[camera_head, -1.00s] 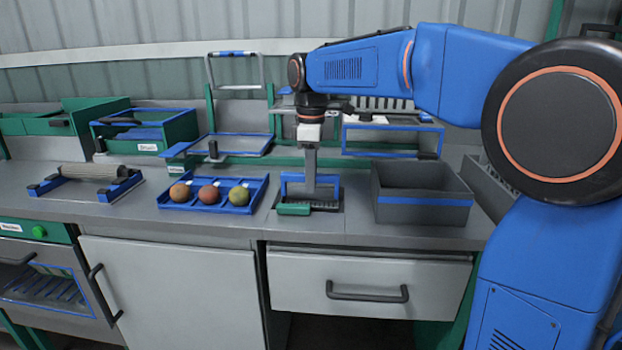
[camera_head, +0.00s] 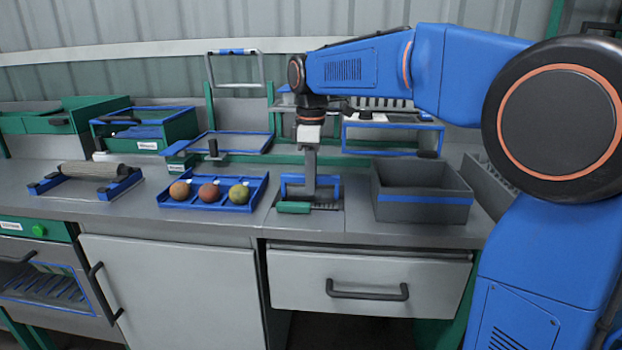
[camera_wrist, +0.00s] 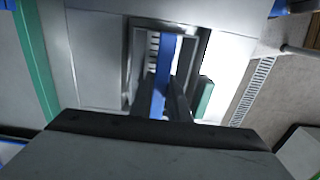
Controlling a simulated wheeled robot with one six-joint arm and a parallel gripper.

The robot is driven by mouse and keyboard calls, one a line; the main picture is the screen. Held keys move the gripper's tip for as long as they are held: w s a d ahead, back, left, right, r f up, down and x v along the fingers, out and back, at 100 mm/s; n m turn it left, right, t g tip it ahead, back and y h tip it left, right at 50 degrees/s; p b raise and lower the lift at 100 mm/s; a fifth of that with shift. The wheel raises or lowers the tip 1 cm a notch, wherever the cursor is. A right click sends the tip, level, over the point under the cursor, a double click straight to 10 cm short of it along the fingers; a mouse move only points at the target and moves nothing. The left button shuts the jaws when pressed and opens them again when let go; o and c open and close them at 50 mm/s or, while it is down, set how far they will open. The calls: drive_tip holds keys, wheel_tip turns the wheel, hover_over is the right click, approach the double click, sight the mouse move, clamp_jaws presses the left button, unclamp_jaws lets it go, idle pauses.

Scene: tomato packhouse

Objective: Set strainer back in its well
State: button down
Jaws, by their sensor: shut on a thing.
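My gripper (camera_head: 310,190) points down over the counter, with its fingers shut on the upright blue handle of the strainer (camera_head: 327,182). In the wrist view the blue handle (camera_wrist: 161,78) runs between my two dark fingers (camera_wrist: 166,98). The strainer is at the rectangular well (camera_wrist: 200,58) in the counter, and slats show inside the opening. My fingers and the handle hide part of the well, so I cannot tell whether the strainer is fully seated. A green block (camera_head: 293,208) lies at the well's front left edge.
A blue tray (camera_head: 262,190) with three round tomato-like fruits stands left of the well. A grey bin (camera_head: 425,212) with a blue stripe stands to the right. A roller on a blue frame (camera_head: 125,187) is at the far left. A green rail runs behind.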

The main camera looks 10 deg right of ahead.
drive_tip(key=shift+f, duration=0.2)
drive_tip(key=c, duration=1.6)
unclamp_jaws()
drive_tip(key=c, duration=0.3)
drive_tip(key=shift+r, duration=4.7)
